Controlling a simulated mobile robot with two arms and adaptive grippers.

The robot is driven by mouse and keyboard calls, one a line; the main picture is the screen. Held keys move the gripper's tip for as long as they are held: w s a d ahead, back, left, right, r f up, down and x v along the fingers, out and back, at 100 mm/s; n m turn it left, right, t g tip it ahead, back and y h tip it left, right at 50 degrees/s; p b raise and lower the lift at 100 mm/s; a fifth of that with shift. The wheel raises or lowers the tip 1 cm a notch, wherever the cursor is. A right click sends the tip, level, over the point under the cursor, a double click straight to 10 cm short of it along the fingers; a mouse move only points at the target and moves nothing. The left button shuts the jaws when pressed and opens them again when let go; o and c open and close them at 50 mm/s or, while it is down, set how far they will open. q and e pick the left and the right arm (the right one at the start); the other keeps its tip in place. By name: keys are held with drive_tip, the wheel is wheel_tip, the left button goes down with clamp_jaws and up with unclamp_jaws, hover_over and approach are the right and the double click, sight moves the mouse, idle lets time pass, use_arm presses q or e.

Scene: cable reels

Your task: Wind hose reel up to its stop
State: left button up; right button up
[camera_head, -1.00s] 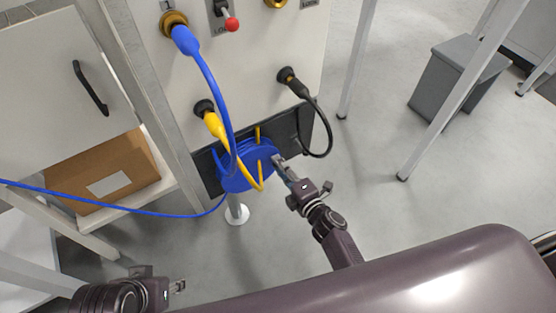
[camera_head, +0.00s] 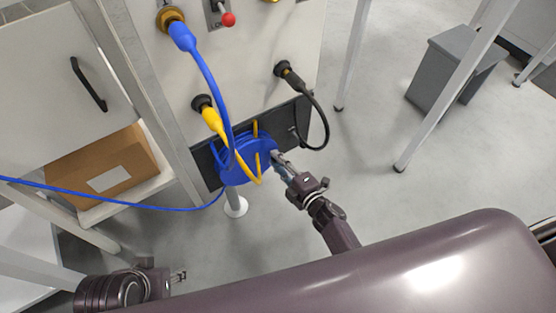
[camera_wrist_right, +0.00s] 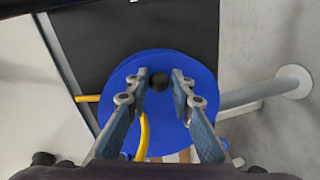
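The blue hose reel (camera_head: 232,174) is mounted low on the dark panel at the cabinet's foot. In the right wrist view, its round blue face (camera_wrist_right: 183,66) carries a small black knob (camera_wrist_right: 158,82). My right gripper (camera_head: 278,157) is at the reel's right side. In the right wrist view, its fingers (camera_wrist_right: 161,78) stand on either side of the knob, with a small gap visible on the right. A blue hose (camera_head: 120,207) runs from the reel to the left. My left gripper (camera_head: 180,277) is low at the left, away from the reel; its finger opening is unclear.
Above the reel are a blue plug (camera_head: 181,37), a yellow plug (camera_head: 211,119), a black plug (camera_head: 291,77) and a red-tipped lever (camera_head: 228,19). The yellow cable (camera_head: 238,164) crosses the reel's front. A cardboard box (camera_head: 104,165) is at left.

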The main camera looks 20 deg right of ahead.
drive_tip(key=shift+o, duration=0.2)
drive_tip(key=v, duration=1.2)
drive_tip(key=shift+f, duration=0.1)
drive_tip(key=shift+a, duration=0.1)
